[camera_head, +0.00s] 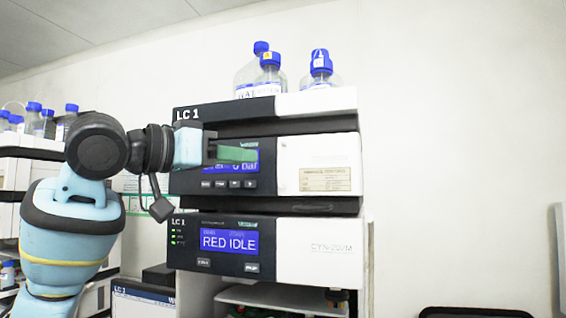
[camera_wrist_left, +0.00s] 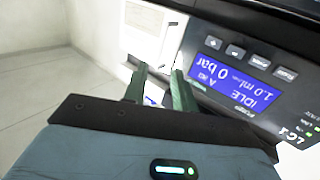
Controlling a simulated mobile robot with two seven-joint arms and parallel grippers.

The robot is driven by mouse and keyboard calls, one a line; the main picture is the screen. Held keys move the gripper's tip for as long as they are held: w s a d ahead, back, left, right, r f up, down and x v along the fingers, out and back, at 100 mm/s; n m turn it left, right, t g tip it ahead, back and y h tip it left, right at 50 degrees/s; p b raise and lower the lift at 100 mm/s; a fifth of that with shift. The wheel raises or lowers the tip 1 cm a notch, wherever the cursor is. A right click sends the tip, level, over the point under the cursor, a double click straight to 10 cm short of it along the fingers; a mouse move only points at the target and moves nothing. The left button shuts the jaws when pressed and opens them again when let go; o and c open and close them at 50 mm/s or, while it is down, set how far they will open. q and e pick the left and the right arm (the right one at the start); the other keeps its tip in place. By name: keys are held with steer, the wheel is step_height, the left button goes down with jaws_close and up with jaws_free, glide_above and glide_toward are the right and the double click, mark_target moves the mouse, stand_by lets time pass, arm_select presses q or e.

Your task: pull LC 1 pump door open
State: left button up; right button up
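The LC 1 pump is the middle module of the stack, with a dark front panel (camera_head: 215,187) and a blue display. In the left wrist view the display (camera_wrist_left: 232,85) appears upside down and reads IDLE and 0 bar. The white pump door (camera_head: 318,160) is right of the panel and looks closed; it also shows in the left wrist view (camera_wrist_left: 146,28). My left gripper (camera_head: 250,154) is in front of the display, partly covering it. In the left wrist view its green fingers (camera_wrist_left: 158,71) are apart, tips near the seam between door and panel. Contact cannot be told.
Blue-capped bottles (camera_head: 268,75) stand on top of the stack. Below the pump is a module (camera_head: 320,250) with a display reading RED IDLE. Another stack with bottles (camera_head: 38,120) is at the far left. The wall area right of the stack is clear.

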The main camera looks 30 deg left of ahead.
mark_target(272, 161)
arm_select(q)
steer(key=shift+x, duration=3.85)
jaws_close()
